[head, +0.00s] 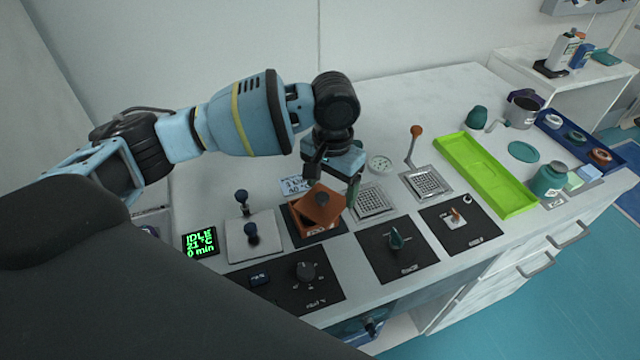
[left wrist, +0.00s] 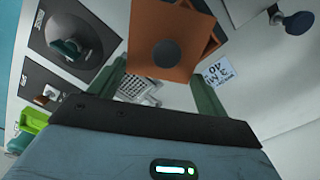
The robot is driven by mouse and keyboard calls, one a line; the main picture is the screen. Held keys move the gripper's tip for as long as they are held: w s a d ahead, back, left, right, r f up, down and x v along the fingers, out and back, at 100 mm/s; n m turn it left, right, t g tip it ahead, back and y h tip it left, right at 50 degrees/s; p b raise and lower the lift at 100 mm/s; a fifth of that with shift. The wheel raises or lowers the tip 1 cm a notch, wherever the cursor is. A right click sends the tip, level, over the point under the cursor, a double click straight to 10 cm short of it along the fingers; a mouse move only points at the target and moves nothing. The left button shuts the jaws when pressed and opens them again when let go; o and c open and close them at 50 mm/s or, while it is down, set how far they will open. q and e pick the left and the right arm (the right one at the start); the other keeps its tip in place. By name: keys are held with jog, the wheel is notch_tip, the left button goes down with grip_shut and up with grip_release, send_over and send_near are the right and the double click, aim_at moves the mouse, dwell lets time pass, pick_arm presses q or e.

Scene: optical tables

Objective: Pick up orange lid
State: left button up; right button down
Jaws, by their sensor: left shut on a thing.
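The orange lid (head: 322,203) is a square plate with a dark round knob, held tilted just over an open orange box (head: 317,229) on a black panel. In the left wrist view the lid (left wrist: 145,30) lies between the green fingers, with its dark knob facing the camera. My left gripper (head: 335,185) is shut on the lid; the fingers also show in the left wrist view (left wrist: 162,85). The gripper partly hides the lid's contact points in the head view. My right gripper is not in view.
A green tray (head: 486,174) lies to the right on the white table. Black panels with knobs (head: 396,242) line the front edge. A lever with an orange ball (head: 415,132) and metal grates (head: 374,202) stand near the box. The table's back is mostly clear.

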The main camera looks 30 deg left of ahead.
pick_arm(q)
jog(key=s+d+r, duration=0.1)
jog(key=s+d, duration=0.2)
jog(key=d, duration=1)
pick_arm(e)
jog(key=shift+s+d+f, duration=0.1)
pick_arm(q)
jog(key=shift+r, duration=0.1)
jog(key=w+a+n+p, duration=0.1)
jog(key=a+n, duration=0.1)
jog(key=a, duration=0.3)
jog(key=w+a+r+n+p, duration=0.1)
jog(key=a+n, duration=0.1)
jog(key=a, duration=0.4)
jog(key=w+a+r+n+p, duration=0.1)
jog(key=a, duration=0.4)
jog(key=shift+w+a+r+n, duration=0.15)
jog(key=shift+w+a+n, duration=0.1)
jog(key=shift+n, duration=0.15)
jog(key=shift+a, duration=0.3)
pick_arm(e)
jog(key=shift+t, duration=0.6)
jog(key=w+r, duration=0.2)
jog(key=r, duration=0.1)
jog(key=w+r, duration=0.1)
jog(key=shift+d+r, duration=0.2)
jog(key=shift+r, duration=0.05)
pick_arm(q)
jog(key=shift+f, duration=0.3)
